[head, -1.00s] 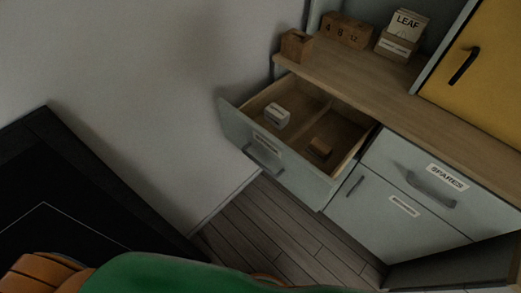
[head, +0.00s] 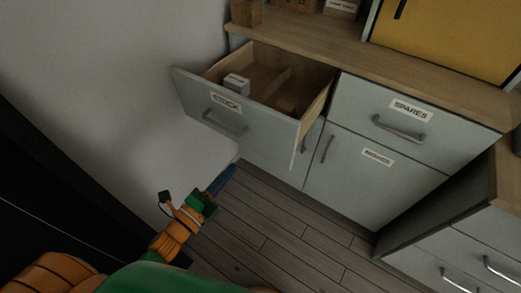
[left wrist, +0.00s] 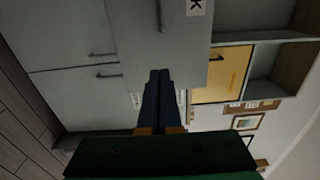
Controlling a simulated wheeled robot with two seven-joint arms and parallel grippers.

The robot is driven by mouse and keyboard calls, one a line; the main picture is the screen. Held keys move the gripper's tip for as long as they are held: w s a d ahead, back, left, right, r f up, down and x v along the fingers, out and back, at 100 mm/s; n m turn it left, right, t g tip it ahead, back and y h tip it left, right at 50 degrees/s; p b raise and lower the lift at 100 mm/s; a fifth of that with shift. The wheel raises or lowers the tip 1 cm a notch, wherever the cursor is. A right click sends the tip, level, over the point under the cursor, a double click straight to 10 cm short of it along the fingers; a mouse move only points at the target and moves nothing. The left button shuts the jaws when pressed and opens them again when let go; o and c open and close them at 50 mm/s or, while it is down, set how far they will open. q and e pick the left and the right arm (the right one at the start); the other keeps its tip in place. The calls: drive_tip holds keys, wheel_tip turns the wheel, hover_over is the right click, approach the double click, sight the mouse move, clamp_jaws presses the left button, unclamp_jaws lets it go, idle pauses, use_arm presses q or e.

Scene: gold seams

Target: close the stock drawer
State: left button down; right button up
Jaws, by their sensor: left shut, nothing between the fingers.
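The stock drawer (head: 205,103) is pulled open from the cabinet, its grey-blue front labelled STOCK with a bar handle (head: 225,122). In the left wrist view, the shut fingers (left wrist: 157,95) point toward a grey drawer front (left wrist: 185,40) with a handle and part of a label. My right gripper is not in view.
The closed SPARES drawer (head: 385,112) and a cupboard door (head: 350,165) are right of the open drawer. A wooden countertop (head: 330,42) runs above, with a yellow door (head: 450,40). A wall is on the left. The plank floor (head: 285,225) is clear.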

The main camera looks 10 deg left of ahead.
sight(260, 137)
use_arm(q)
drive_tip(key=x, duration=1.1)
drive_tip(key=shift+w, duration=0.15)
